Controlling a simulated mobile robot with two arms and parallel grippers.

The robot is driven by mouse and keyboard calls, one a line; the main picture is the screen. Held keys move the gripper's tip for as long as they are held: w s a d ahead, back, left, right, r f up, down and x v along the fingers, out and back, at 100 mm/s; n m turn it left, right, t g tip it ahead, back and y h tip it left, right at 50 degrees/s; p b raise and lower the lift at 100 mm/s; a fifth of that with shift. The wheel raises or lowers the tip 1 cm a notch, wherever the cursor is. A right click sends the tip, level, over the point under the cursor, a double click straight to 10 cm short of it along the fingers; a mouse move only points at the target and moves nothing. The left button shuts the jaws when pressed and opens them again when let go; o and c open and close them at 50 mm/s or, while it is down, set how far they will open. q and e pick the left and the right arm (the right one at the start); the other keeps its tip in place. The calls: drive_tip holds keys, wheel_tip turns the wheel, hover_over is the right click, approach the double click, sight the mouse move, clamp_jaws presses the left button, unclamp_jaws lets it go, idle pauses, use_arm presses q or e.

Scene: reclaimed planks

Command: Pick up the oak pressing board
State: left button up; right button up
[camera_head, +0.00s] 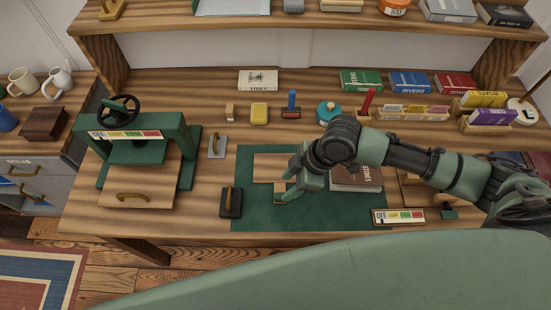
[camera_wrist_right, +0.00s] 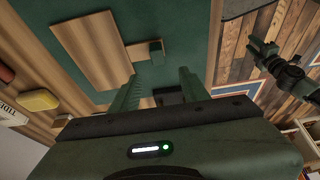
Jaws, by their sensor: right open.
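A flat, pale wooden board, which I take as the oak pressing board (camera_head: 268,164), lies on the green mat (camera_head: 255,212). In the wrist view the board (camera_wrist_right: 92,50) lies above and left of the fingers, with a small wooden piece and a green block (camera_wrist_right: 156,47) at its edge. My right gripper (camera_head: 284,181) is open and low over the board's right side. Its fingers (camera_wrist_right: 160,92) hold nothing that I can make out. The forearm hides part of the mat. A dark arm end, probably my left gripper (camera_wrist_right: 262,58), shows over the floor; its jaws are unclear.
A green press (camera_head: 187,165) stands at left, with a brass-handled wooden board (camera_head: 130,200) at its base. A brown book (camera_head: 355,180) lies right of the gripper. Small tools and books line the back.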

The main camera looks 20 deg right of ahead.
sight(282, 194)
wheel_tip(282, 194, down, 3)
drive_tip(key=shift+r+p, duration=0.15)
drive_tip(key=shift+p, duration=0.3)
drive_tip(key=p+x, duration=0.1)
drive_tip(key=x, duration=0.3)
drive_tip(key=shift+w+d, duration=0.1)
drive_tip(key=shift+f, duration=0.25)
clamp_jaws()
use_arm(q)
drive_tip(key=shift+s+r, duration=0.1)
drive_tip(key=shift+r, duration=0.85)
